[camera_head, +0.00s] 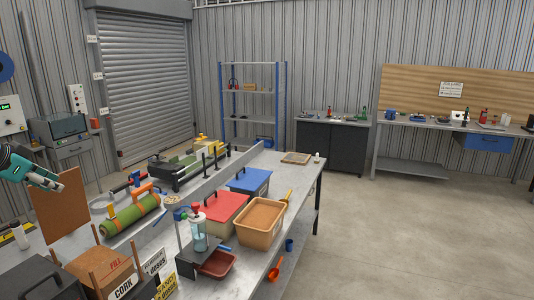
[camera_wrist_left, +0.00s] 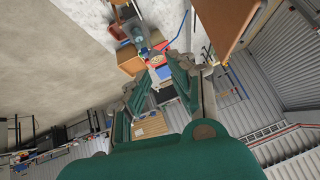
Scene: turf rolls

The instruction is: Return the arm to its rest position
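My left gripper (camera_head: 48,182) is raised at the left edge of the head view, above the workbench and beside an upright brown board (camera_head: 59,211). Its teal arm comes in from the left. In the left wrist view the two fingers of this gripper (camera_wrist_left: 165,68) stand apart, with a gap and nothing held between them. A green roll with an orange strap and handle (camera_head: 130,213) lies on the bench, right of the gripper and apart from it. My right gripper is out of view.
The metal workbench (camera_head: 301,195) carries a red-lidded box (camera_head: 224,203), a blue box (camera_head: 249,180), a tan bin (camera_head: 261,222), a cork box (camera_head: 100,268) and a pump stand (camera_head: 198,235). Open floor (camera_head: 420,235) lies to the right.

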